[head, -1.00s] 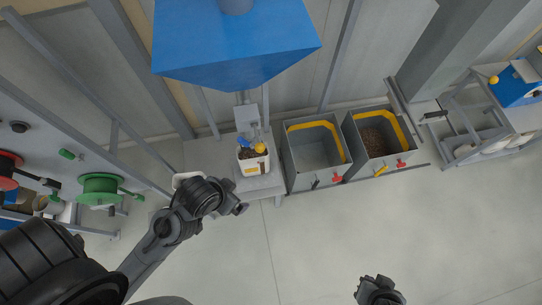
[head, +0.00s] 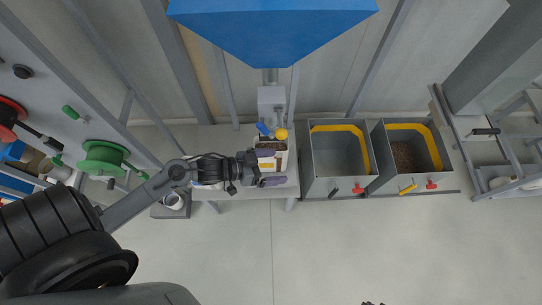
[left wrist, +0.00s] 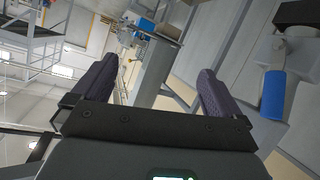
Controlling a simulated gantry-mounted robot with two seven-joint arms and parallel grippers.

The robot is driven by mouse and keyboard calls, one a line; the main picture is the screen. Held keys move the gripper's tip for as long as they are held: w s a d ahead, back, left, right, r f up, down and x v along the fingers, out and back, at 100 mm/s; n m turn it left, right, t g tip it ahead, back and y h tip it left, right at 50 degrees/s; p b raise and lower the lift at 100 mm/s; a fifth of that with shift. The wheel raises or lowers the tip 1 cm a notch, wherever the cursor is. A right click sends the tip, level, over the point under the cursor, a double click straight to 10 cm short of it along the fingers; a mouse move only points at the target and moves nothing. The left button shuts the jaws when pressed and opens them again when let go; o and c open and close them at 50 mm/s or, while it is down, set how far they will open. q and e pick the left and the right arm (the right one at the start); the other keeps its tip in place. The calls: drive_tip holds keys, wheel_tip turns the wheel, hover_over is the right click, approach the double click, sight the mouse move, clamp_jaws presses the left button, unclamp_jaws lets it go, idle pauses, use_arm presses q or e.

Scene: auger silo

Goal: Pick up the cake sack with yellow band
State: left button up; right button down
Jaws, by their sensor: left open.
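A white open-topped sack (head: 282,162) with brown contents stands under the spout below the blue hopper. Its yellow band, visible earlier, is now largely hidden by my left gripper. My left gripper (head: 269,168) is at the sack's front in the head view, its purple fingers spread apart. I cannot tell whether they touch the sack. In the left wrist view the left gripper (left wrist: 157,85) is open, with no sack seen between its fingers. Only a dark sliver of my right gripper (head: 373,303) shows at the bottom edge, its jaws unreadable.
Two grey bins with yellow rims stand right: an empty-looking one (head: 318,170) and one (head: 385,165) with brown material. A green reel (head: 103,158) is left. The front floor is clear.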

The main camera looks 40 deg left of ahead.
use_arm(q)
drive_tip(key=w+a+f+m+g+h+b, duration=0.1)
drive_tip(key=w+a+f+m+b, duration=0.25)
drive_tip(key=a+f+b, duration=1.3)
drive_tip(key=w+a+f+m+g+h+b, duration=0.15)
drive_tip(key=w+a+f+b, duration=0.45)
drive_tip(key=b, duration=1.7)
wheel_tip(320, 180, down, 12)
drive_tip(key=s+b, duration=0.2)
drive_tip(key=b, duration=0.3)
drive_tip(key=w+b+x, duration=0.1)
drive_tip(key=b+x, duration=0.2)
drive_tip(key=x, duration=0.4)
drive_tip(key=shift+a+r, duration=0.2)
drive_tip(key=shift+r, duration=0.1)
drive_tip(key=shift+t, duration=0.25)
